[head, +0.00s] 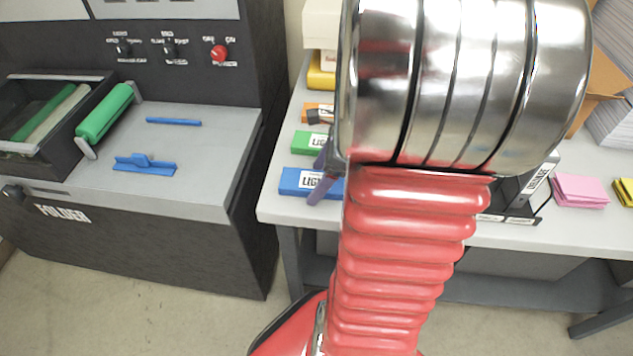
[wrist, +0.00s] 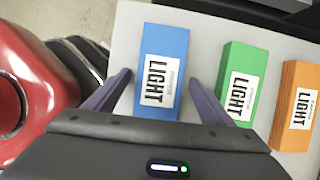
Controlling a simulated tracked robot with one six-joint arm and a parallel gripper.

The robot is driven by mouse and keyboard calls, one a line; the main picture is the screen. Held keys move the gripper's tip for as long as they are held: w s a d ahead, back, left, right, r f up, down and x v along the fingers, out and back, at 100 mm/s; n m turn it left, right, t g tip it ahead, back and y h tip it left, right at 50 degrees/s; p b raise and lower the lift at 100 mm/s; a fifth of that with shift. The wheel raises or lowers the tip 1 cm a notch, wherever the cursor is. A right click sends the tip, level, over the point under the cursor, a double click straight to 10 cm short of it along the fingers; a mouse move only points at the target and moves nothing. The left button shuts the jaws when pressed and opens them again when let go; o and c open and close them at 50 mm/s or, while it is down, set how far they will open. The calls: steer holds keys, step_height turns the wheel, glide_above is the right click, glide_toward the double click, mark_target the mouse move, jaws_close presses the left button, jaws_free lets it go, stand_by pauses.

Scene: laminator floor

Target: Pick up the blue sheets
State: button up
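The blue sheets are a blue block (head: 301,181) with a white label reading "LIGHT", lying at the left end of the grey table. In the wrist view the blue sheets (wrist: 163,55) lie between the two purple fingers of my gripper (wrist: 160,85). The fingers are spread wide, with a gap on each side of the block. In the head view my arm hides most of my gripper and the right end of the blue sheets; a purple finger shows beside them.
A green block (wrist: 242,80) and an orange block (wrist: 296,105) lie beside the blue one. A yellow block (head: 321,72) is farther back. Pink sheets (head: 580,190) and a black holder (head: 520,195) are on the right. The dark folder machine (head: 130,230) stands left, across a gap.

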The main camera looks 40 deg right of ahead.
mark_target(318, 180)
steer(key=c, duration=1.3)
steer(key=shift+o, duration=0.2)
steer(key=shift+r, duration=0.1)
step_height(318, 180, up, 10)
